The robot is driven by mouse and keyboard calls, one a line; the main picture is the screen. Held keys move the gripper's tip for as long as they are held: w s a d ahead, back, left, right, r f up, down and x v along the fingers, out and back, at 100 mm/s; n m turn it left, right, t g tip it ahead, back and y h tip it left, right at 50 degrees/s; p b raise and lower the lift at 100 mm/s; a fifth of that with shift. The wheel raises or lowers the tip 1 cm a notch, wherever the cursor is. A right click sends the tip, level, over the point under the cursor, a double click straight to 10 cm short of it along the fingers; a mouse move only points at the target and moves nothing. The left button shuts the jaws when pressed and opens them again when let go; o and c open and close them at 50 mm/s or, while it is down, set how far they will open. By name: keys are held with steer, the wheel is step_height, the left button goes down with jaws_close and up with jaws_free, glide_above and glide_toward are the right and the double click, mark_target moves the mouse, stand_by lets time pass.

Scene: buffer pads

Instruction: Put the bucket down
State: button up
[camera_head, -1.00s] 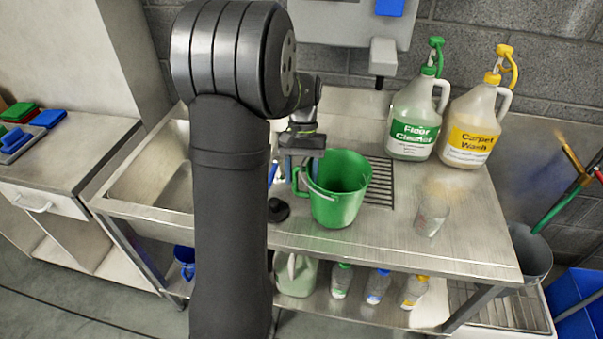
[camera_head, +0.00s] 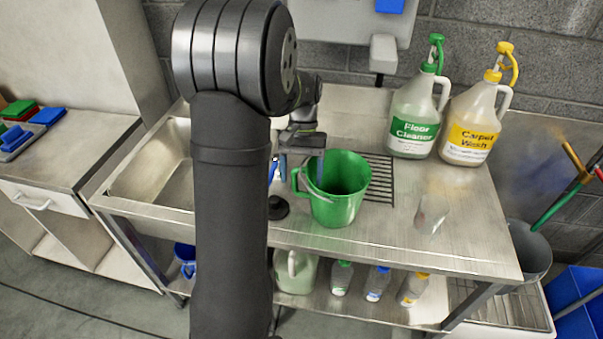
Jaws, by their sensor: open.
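The green bucket (camera_head: 342,205) stands upright on the steel counter, at the front edge of the slotted drain grate. My gripper (camera_head: 302,167) is at the bucket's left side, pointing down, with its jaws open. One finger shows against the inside of the bucket and the other is outside, to the left of the rim. The bucket's handle is on its left side, just below my gripper. I cannot tell whether a finger still touches the rim or handle. My arm hides part of the counter to the left.
A Floor Cleaner jug (camera_head: 414,118) and a Carpet Wash jug (camera_head: 470,125) stand at the back right. A clear cup (camera_head: 431,215) is right of the bucket. A black stopper (camera_head: 277,208) lies left of it. A sink basin (camera_head: 155,170) is at left. The front right counter is clear.

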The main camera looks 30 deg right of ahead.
steer(key=v, duration=1.2)
steer(key=shift+r, duration=0.3)
steer(key=shift+s+f, duration=0.1)
steer(key=shift+f, duration=0.05)
steer(key=x, duration=1.2)
steer(key=shift+f, duration=0.4)
steer(key=shift+r, duration=0.45)
